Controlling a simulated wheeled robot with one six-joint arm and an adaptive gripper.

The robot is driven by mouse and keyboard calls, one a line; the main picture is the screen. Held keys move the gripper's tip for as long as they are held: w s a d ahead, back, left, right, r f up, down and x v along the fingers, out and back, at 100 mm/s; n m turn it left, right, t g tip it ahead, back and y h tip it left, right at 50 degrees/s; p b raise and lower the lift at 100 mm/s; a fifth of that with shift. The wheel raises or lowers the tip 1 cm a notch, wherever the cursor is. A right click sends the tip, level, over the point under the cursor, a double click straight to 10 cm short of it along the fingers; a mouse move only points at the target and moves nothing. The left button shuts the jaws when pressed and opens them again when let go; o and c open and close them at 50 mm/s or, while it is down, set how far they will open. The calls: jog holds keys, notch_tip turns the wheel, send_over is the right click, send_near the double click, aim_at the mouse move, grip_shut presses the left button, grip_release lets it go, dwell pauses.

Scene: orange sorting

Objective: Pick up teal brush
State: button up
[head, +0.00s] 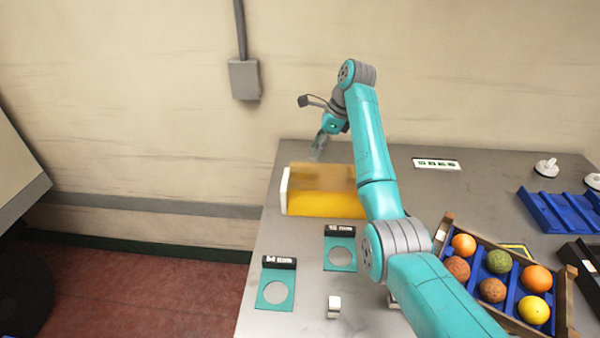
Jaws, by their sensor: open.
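My gripper (317,152) points down at the back left of the grey table (385,150), just behind a see-through yellow box. It is open, and its fingertips are small and partly blurred here. I cannot make out a teal brush in the head view. It may be hidden behind the yellow box or my arm. Whether anything lies between the fingers cannot be told.
The yellow box (325,192) with a white end stands in front of my gripper. Two teal plates (343,262) (264,297) with round cut-outs lie nearer. A wooden crate (446,228) of fruit and a blue tray (545,213) are right. A wall is behind.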

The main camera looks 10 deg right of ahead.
aim_at(306, 170)
jog(key=x, duration=0.5)
jog(key=shift+f, duration=0.1)
jog(key=shift+s+x, duration=0.1)
jog(key=shift+x, duration=1.2)
jog(key=shift+s+x, duration=0.15)
jog(key=shift+x, duration=1.15)
grip_shut()
